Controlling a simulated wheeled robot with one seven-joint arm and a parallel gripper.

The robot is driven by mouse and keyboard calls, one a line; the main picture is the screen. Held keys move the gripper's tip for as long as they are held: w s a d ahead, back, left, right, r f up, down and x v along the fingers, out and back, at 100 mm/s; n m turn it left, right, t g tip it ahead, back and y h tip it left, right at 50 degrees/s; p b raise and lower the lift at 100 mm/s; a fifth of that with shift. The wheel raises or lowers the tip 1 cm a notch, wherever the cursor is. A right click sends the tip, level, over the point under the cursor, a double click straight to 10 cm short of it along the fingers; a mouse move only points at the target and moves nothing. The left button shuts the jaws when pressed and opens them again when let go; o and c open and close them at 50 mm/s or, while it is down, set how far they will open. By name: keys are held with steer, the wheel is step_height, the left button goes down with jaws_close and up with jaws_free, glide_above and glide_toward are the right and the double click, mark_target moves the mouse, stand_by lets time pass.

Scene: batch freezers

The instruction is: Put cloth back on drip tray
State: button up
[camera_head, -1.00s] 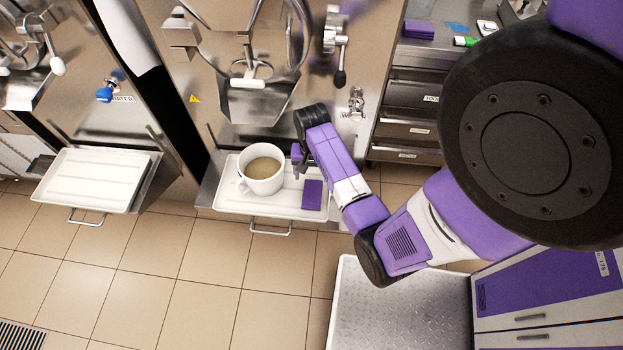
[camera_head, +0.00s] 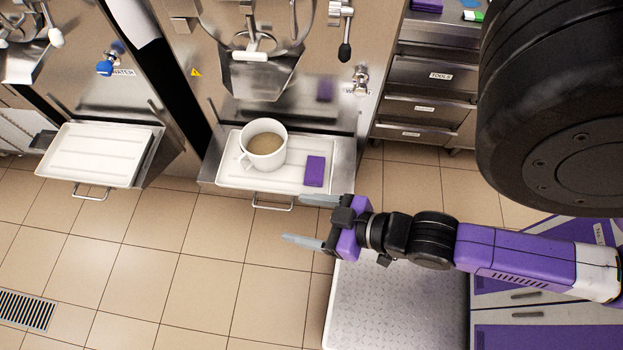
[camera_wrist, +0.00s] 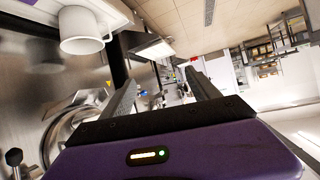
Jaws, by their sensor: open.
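A folded purple cloth (camera_head: 315,171) lies flat on the right part of the white drip tray (camera_head: 229,178). A white mug (camera_head: 264,146) with brownish liquid stands upright on the tray, left of the cloth and apart from it. The mug also shows in the wrist view (camera_wrist: 82,30) at upper left. My gripper (camera_head: 302,221) is open and empty, in front of the tray's front right corner, with its fingers pointing left. It is apart from the cloth and the mug in the head view.
A second drip tray (camera_head: 93,154), empty, sits on the left machine. A metal handle (camera_head: 273,203) juts out under the middle tray. A grey ridged platform (camera_head: 400,305) lies at the lower middle. A drawer unit (camera_head: 428,75) stands right of the machine.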

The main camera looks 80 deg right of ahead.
steer(key=s+a+r+n+t+y+b, duration=0.1)
steer(key=s+a+r+n+t, duration=0.1)
steer(key=r, duration=0.6)
steer(key=shift+a+r+y, duration=0.35)
steer(key=shift+a+y, duration=0.05)
steer(key=shift+a, duration=0.3)
steer(key=shift+s, duration=0.1)
